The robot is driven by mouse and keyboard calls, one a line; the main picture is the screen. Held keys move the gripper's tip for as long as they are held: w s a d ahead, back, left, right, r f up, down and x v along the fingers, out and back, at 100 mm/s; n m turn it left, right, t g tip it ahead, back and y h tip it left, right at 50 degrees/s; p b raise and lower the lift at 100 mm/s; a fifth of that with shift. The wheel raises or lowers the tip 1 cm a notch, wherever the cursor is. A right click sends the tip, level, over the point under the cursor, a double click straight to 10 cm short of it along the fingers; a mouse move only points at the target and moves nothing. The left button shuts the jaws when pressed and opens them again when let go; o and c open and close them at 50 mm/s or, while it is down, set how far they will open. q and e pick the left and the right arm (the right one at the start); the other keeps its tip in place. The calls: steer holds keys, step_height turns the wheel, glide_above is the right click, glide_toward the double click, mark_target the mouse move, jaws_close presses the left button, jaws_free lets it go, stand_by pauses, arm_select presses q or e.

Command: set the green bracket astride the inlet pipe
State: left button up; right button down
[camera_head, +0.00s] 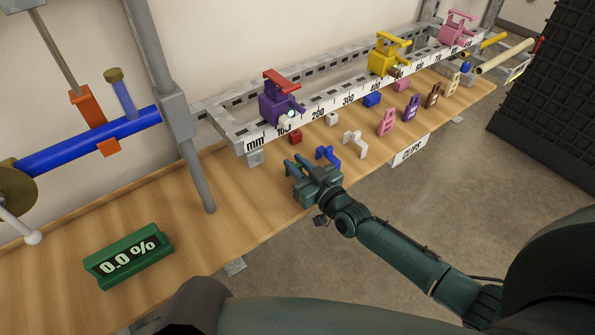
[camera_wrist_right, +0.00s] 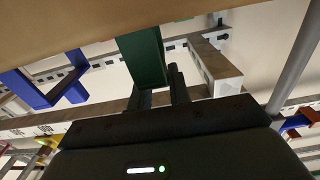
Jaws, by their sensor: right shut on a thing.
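The green bracket (camera_wrist_right: 143,58) shows in the right wrist view between the fingers of my right gripper (camera_wrist_right: 160,92). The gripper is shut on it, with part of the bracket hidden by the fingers. In the head view my right gripper (camera_head: 298,166) is low over the front edge of the bench, left of a blue bracket (camera_head: 328,154). The bracket in it is hard to tell from the fingers there. A thick blue pipe (camera_head: 68,147) runs across the left of the head view, well away from the gripper. No label shows whether it is the inlet pipe. My left gripper is out of view.
A grey post (camera_head: 185,140) stands between the blue pipe and my right gripper. A slotted rail (camera_head: 310,129) with purple, yellow and pink clamps lies behind the gripper. Several brackets and blocks stand to its right. A green display (camera_head: 128,257) sits front left; the bench around it is clear.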

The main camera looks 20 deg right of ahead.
steer(key=shift+r, duration=0.1)
steer(key=shift+r, duration=0.5)
steer(key=shift+s+d+r+p, duration=0.1)
steer(key=shift+s+r+p, duration=0.15)
steer(key=shift+r, duration=0.3)
steer(key=shift+s+d+r+p, duration=0.1)
steer(key=shift+s+r+p, duration=0.1)
steer(key=shift+r, duration=0.35)
steer(key=v, duration=1.7)
steer(key=shift+r, duration=0.15)
steer(key=shift+a, duration=0.1)
